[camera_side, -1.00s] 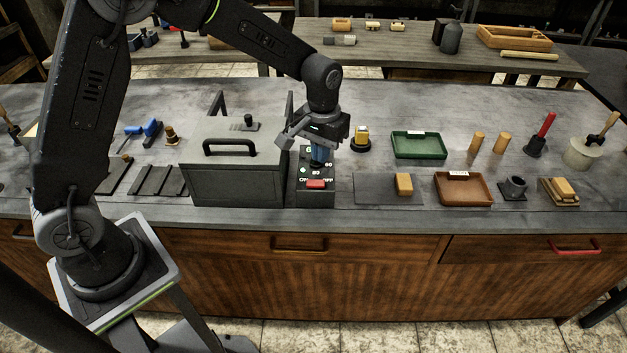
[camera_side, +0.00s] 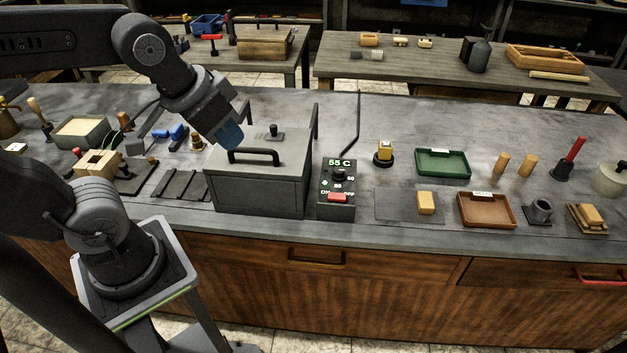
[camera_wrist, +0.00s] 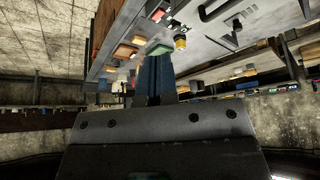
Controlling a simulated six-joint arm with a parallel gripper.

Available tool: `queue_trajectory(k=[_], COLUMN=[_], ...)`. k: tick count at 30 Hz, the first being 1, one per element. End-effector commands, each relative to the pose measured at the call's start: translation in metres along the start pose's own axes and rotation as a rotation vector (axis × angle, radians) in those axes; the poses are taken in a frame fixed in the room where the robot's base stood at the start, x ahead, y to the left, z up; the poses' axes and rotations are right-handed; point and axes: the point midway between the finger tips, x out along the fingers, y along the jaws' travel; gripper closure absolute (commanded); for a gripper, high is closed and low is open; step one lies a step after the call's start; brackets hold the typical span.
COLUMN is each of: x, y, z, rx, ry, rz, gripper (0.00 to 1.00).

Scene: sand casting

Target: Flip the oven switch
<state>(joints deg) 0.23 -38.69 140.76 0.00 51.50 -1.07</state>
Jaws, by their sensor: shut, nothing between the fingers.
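The oven is a grey box (camera_side: 258,190) with a black lid handle (camera_side: 254,157), in the middle of the bench in the side view. At its right stands a dark control box (camera_side: 337,212). It has a green display (camera_side: 339,162) reading 55 C, a black knob (camera_side: 339,173) and a red switch (camera_side: 337,197) between small ON and OFF labels. I cannot tell which way the switch is tipped. My gripper (camera_side: 230,136) is above the oven's left part, apart from the control box. Its blue fingers are together and empty, as the wrist view (camera_wrist: 154,80) also shows.
Right of the control box are a yellow-topped button (camera_side: 384,151), a green tray (camera_side: 443,163) and a brown tray (camera_side: 486,211). Dark plates (camera_side: 180,186) and small tools lie left of the oven. A black cable (camera_side: 353,130) rises behind the control box.

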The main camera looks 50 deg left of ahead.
Motion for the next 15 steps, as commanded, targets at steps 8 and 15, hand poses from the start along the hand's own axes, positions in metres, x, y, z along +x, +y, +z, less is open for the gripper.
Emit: queue_trajectory(k=[8, 15], x=[-0.0044, -0.0044], y=[-0.0012, -0.0011], z=[0.0137, 0.0122], rx=[0.016, 0.024], ry=[0.030, 0.028], rz=[-0.002, -0.002], gripper=[1.00, 1.00])
